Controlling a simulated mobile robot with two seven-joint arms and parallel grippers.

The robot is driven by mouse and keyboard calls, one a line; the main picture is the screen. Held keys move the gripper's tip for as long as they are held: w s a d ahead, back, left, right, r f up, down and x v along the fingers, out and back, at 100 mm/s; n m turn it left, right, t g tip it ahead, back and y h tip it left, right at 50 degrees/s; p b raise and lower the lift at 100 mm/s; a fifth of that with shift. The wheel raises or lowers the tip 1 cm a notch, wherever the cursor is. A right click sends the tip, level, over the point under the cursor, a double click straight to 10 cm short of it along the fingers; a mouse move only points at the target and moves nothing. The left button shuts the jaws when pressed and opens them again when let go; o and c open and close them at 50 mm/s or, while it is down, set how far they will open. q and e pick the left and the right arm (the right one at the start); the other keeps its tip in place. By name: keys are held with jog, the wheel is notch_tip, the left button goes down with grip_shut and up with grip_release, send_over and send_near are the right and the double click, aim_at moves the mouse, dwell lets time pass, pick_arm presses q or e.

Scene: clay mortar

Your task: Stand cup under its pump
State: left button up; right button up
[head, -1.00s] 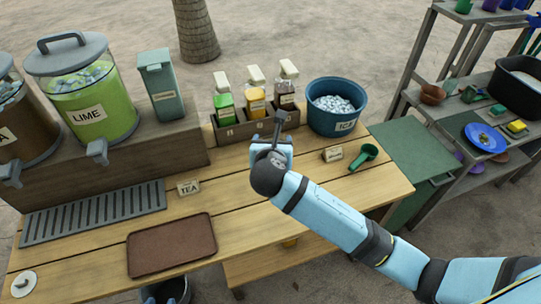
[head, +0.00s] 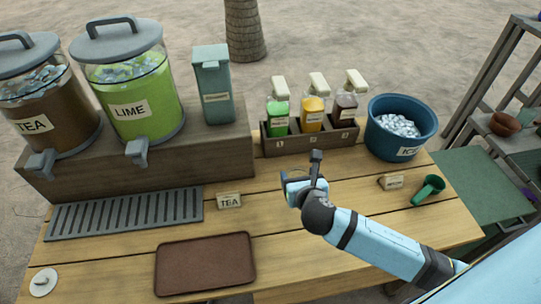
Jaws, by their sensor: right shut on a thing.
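Three pump bottles stand in a wooden rack at the back: green (head: 278,121), orange (head: 312,113) and dark brown (head: 345,108). Each has a cream pump head; the orange bottle's pump head (head: 318,83) is the middle one. My right gripper (head: 297,184) is over the table in front of the rack, apart from it. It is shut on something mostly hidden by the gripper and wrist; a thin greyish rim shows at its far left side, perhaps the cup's. I cannot tell its tilt. My left gripper is not in view.
Tea (head: 45,112) and lime (head: 132,97) dispensers stand at the left behind a drip grate (head: 125,214). A brown tray (head: 205,265) lies in front, with a TEA sign (head: 229,201) behind it.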

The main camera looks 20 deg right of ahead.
jog(key=w+d, duration=0.2)
jog(key=w, duration=0.7)
jog(key=w+d, duration=0.3)
jog(key=w, duration=0.6)
jog(key=f, duration=0.6)
jog(key=shift+a+f+b, duration=0.2)
jog(key=shift+f+b, duration=0.2)
jog(key=shift+w, duration=0.1)
jog(key=shift+d+f, duration=0.1)
jog(key=o, duration=1.2)
jog(key=shift+f, duration=0.1)
